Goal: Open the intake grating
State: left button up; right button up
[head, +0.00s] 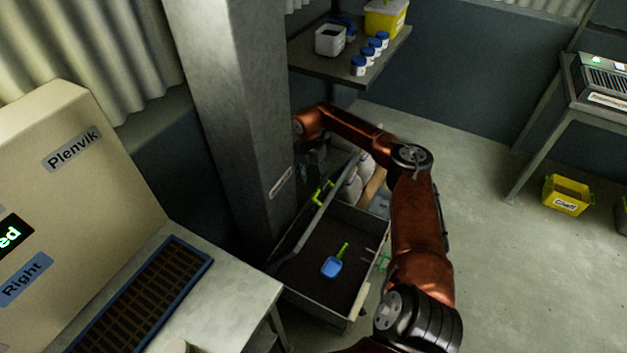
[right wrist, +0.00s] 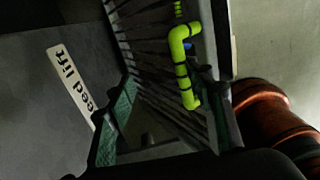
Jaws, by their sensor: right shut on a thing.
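The intake grating (head: 318,214) shows nearly edge-on in the head view. It stands steeply raised along the column side of the intake bin (head: 318,307), leaving the bin's dark contents uncovered. A bright green handle (head: 321,193) is fixed to it. In the right wrist view the grating's dark bars (right wrist: 160,75) and its handle (right wrist: 181,65) are close in front of me. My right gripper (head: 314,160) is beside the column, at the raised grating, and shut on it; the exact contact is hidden. The handle is not between its fingers. My left gripper is not in view.
The grey "Feed lift" column (head: 235,110) stands close beside the grating. A blue scoop (head: 331,267) with a green handle lies in the bin. White sacks (head: 350,188) stand behind it. A shelf (head: 345,68) overhangs farther back.

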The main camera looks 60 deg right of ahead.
jog(key=shift+w+a+f, duration=0.1)
jog(key=shift+a+f, duration=0.15)
jog(key=shift+f, duration=0.3)
notch_tip(320, 180, up, 13)
jog(key=shift+w+d, duration=0.15)
jog(key=shift+w, duration=0.25)
